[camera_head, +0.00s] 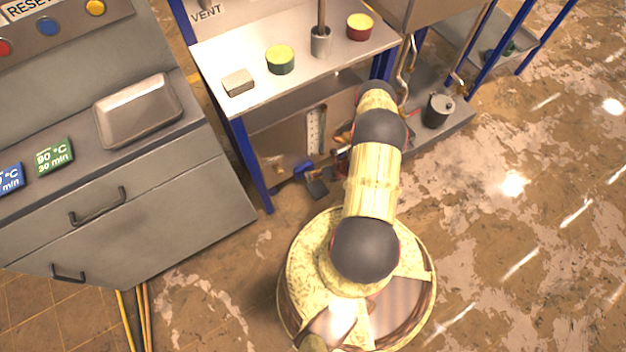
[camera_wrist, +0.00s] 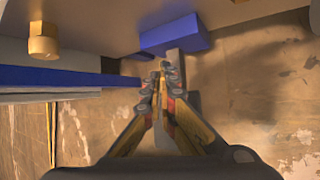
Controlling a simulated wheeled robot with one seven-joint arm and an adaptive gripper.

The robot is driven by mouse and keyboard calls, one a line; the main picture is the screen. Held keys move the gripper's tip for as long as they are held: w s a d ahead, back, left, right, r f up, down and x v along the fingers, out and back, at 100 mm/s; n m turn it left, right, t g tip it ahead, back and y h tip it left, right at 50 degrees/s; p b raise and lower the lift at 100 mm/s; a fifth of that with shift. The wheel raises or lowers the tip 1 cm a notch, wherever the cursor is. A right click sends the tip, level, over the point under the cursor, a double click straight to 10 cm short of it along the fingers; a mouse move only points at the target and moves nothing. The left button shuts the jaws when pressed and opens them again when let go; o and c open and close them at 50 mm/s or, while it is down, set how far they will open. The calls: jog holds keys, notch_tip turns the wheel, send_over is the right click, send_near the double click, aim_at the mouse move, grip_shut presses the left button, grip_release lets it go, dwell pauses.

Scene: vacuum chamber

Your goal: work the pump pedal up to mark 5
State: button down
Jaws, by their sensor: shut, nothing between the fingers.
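A dark pedal-like pad (camera_head: 318,189) sits low under the bench, beside a blue part (camera_head: 303,170); I take this as the pump pedal. A pale upright strip (camera_head: 316,130) with small marks stands behind it; its numbers are too small to read. My gripper (camera_wrist: 163,72) is shut and empty in the wrist view. Its tips are close below a blue block (camera_wrist: 172,36) and overlap a grey bar (camera_wrist: 176,62); I cannot tell whether they touch. In the head view my arm hides most of the gripper.
The bench top (camera_head: 215,62) holds a green tin (camera_head: 280,60), a red tin (camera_head: 360,27), a grey block (camera_head: 238,82) and a metal cup (camera_head: 320,42). A blue bench leg (camera_head: 252,165) stands left of the pedal. A dark canister (camera_head: 438,110) stands right. Floor at right is clear.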

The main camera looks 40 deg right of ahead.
aim_at(311, 182)
jog(key=shift+f, duration=0.15)
jog(key=shift+f, duration=0.25)
jog(key=shift+s+a+f, duration=0.15)
jog(key=shift+s+f, duration=0.05)
jog(key=shift+f, duration=0.65)
jog(key=shift+s+a+f, duration=0.15)
jog(key=shift+s+f, duration=0.05)
jog(key=shift+f, duration=0.65)
dwell(1.9)
jog(key=shift+r+p, duration=0.8)
jog(key=shift+r, duration=0.55)
jog(key=shift+w+d+r+p, duration=0.15)
jog(key=shift+w+r+p, duration=0.15)
jog(key=shift+r, duration=0.4)
jog(key=shift+r, duration=0.15)
jog(key=r+p, duration=0.2)
jog(key=r, duration=0.1)
jog(key=r+p, duration=0.1)
jog(key=shift+w+d+r, duration=0.1)
jog(key=shift+w+r, duration=0.15)
jog(key=shift+r, duration=0.15)
